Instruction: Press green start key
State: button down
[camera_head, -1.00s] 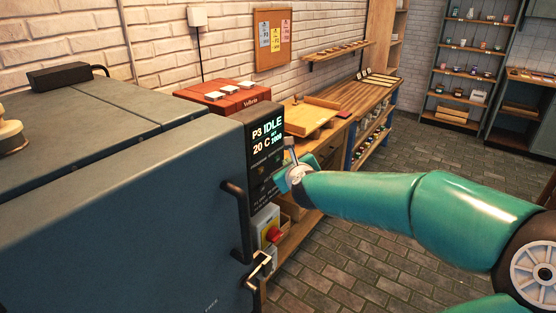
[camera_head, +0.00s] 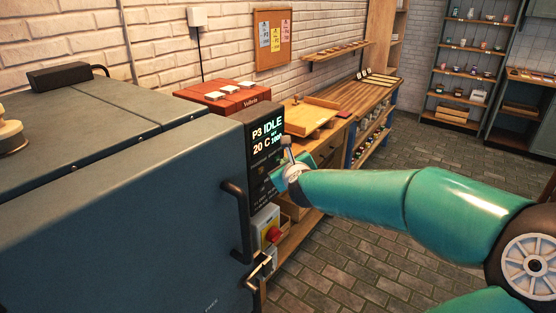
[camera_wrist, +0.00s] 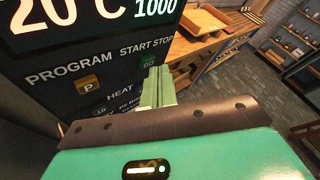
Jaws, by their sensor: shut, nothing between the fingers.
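The green start key (camera_wrist: 148,61), marked GO, sits on the dark kiln control panel under the START label in the wrist view. My gripper (camera_wrist: 157,80) is shut and empty. Its green fingertips stand just below the key in the picture and partly overlap its lower edge; I cannot tell whether they touch it. In the head view my gripper (camera_head: 277,178) is at the panel's right side, and the key is not discernible there. The display (camera_head: 267,138) reads P3 IDLE, 20 C and 1000.
A yellow P key (camera_wrist: 88,83) lies left of the start key. Below the panel are a red switch (camera_head: 273,235) and a metal latch (camera_head: 260,270). A dark door handle (camera_head: 238,220) sticks out on the left.

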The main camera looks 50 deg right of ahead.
jog(key=shift+w, duration=0.35)
dwell(0.7)
dwell(0.4)
jog(key=shift+s, duration=0.8)
jog(key=s, duration=0.5)
jog(key=shift+d, duration=0.25)
jog(key=shift+s, duration=0.1)
dwell(0.7)
